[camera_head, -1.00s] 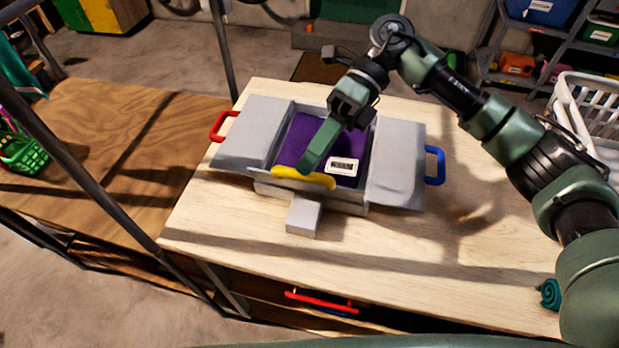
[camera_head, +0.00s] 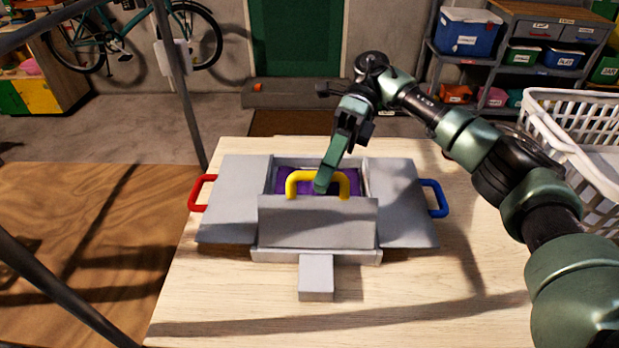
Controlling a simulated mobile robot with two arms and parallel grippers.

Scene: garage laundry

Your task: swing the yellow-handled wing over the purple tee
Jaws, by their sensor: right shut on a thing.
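The folding board has a grey yellow-handled wing (camera_head: 318,225) at its front. This wing stands raised on its edge, with the yellow handle (camera_head: 293,184) at its top. My right gripper (camera_head: 322,186) is shut on the yellow handle, reaching in from behind and above. The purple tee (camera_head: 288,176) lies on the middle panel behind the raised wing, which hides most of it. The label seen on the tee before is hidden. My left gripper is not in view.
A left wing (camera_head: 230,200) with a red handle (camera_head: 197,190) and a right wing (camera_head: 402,205) with a blue handle (camera_head: 437,198) lie spread out. A white basket (camera_head: 575,115) stands at the right. The pale tabletop (camera_head: 420,300) is clear in front.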

